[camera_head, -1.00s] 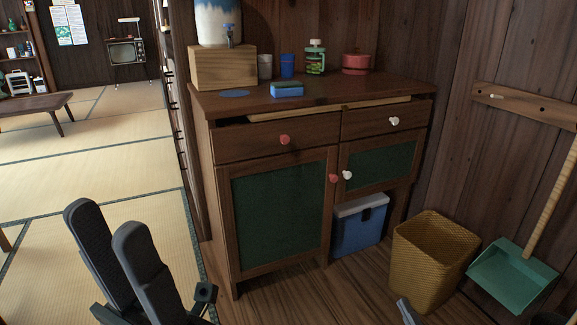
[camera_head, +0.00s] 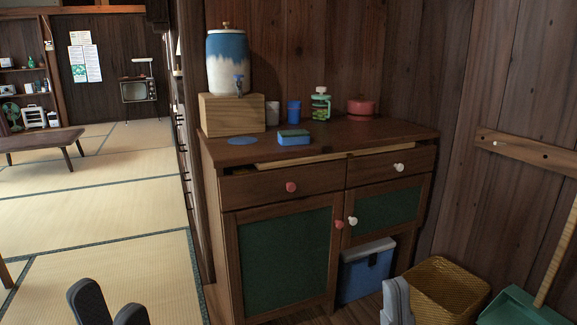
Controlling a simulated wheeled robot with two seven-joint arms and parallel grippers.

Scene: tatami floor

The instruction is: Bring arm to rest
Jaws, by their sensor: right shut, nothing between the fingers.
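My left gripper (camera_head: 110,303) shows at the bottom left of the head view. Its two dark fingers point up and stand apart, with nothing seen between them. My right gripper (camera_head: 396,294) shows at the bottom edge, right of centre, as a grey shape in front of the blue cooler box and the woven basket. It is shut and holds nothing. The rest of both arms is out of view.
A wooden cabinet (camera_head: 278,185) stands ahead, with a water dispenser (camera_head: 227,65), a sponge (camera_head: 293,138), a blue cup (camera_head: 294,111), a jar (camera_head: 321,105) and a red pot (camera_head: 360,107) on top. Below right are a cooler box (camera_head: 365,270), a basket (camera_head: 450,288) and a green dustpan (camera_head: 520,308).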

